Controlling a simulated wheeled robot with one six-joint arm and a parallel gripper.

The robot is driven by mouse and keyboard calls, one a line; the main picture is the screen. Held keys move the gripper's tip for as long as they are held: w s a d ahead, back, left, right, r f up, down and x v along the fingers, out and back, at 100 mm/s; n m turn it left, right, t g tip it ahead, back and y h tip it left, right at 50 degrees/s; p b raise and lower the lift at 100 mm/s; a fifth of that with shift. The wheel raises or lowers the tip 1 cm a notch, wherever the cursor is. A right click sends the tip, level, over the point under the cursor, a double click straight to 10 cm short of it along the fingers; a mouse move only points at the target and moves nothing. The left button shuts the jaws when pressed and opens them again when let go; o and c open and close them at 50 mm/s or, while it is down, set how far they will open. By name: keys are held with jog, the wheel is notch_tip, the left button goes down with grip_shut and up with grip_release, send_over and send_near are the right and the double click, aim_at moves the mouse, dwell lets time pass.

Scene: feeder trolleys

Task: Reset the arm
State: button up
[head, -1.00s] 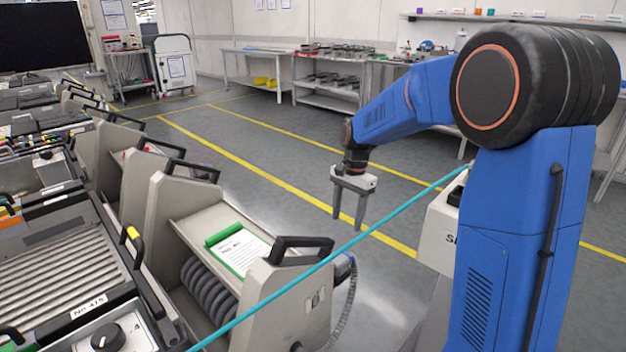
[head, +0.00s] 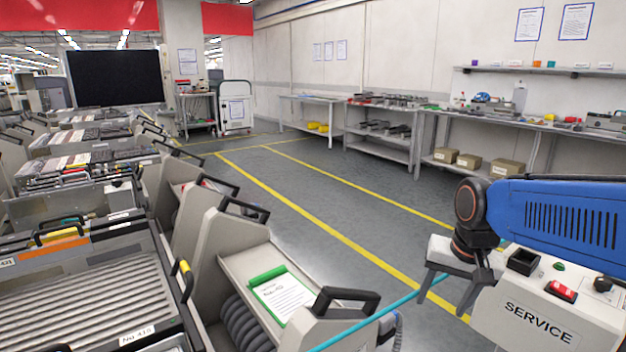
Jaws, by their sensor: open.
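My blue arm (head: 560,220) is folded at the right of the head view. Its forearm lies nearly level above a white box marked SERVICE (head: 540,318). My gripper (head: 445,308) points downward at the left side of that box, its two grey fingers spread apart with nothing between them. It is to the right of the nearest feeder trolley and clear of its handle. Whether the right finger touches the SERVICE box, I cannot tell.
A grey trolley (head: 233,245) with a black handle and a green-edged sheet (head: 283,296) stands in front. More trolleys with feeders fill the left. A cyan hose (head: 400,303) runs below my gripper. Workbenches (head: 385,140) line the back wall. The yellow-lined floor (head: 330,190) between is clear.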

jog(key=s+d+f+n+t, duration=0.1)
jog(key=s+n, duration=0.3)
jog(key=s, duration=0.9)
jog(key=shift+s+d+f+t, duration=0.25)
jog(key=shift+d+f+t, duration=0.15)
jog(key=shift+f+t, duration=0.2)
